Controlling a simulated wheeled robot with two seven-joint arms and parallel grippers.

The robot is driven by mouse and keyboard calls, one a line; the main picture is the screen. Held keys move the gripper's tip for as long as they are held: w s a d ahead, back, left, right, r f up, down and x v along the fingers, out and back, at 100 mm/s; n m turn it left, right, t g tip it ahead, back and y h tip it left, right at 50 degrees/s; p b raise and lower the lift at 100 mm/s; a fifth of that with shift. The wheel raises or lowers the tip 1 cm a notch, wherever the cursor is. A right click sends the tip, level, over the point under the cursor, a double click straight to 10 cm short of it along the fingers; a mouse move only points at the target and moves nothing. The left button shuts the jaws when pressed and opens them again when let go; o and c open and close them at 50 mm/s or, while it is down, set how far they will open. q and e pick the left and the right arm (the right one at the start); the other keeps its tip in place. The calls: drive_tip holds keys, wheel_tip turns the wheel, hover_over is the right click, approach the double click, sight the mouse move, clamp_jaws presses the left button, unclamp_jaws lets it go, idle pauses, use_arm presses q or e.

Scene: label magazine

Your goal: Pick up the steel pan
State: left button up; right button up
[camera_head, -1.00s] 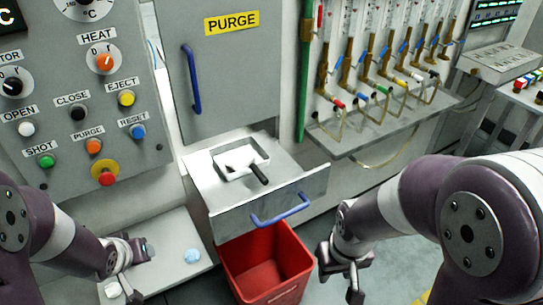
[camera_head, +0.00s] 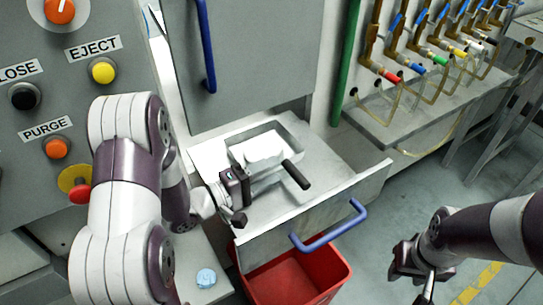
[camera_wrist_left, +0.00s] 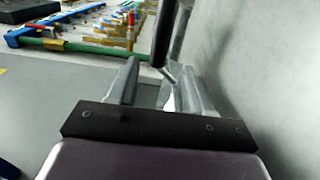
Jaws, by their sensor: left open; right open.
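The steel pan (camera_head: 287,133) is a shallow rectangular pan with a black handle (camera_head: 296,174), lying in the pulled-out drawer with a whitish lump inside. My left gripper (camera_head: 262,181) is over the drawer, just left of the handle and in front of the pan. In the left wrist view the black handle (camera_wrist_left: 162,35) shows between the two open fingers (camera_wrist_left: 160,85), with a thin metal stem near them. I cannot tell whether the fingers touch it. My right gripper (camera_head: 425,277) is open and empty at the lower right, away from the drawer.
The drawer (camera_head: 345,185) has a blue handle (camera_head: 328,228) on its front. A red bin (camera_head: 305,280) stands below it. A button panel (camera_head: 50,110) is close on the left, partly behind my left arm. A shelf with hoses (camera_head: 430,115) is at the upper right.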

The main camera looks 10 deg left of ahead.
sight(284, 167)
use_arm(q)
drive_tip(key=x, duration=0.5)
drive_tip(key=shift+d+r+b, duration=0.15)
drive_tip(key=shift+d+b, duration=0.05)
drive_tip(key=shift+b, duration=0.1)
drive_tip(key=shift+s, duration=0.1)
clamp_jaws()
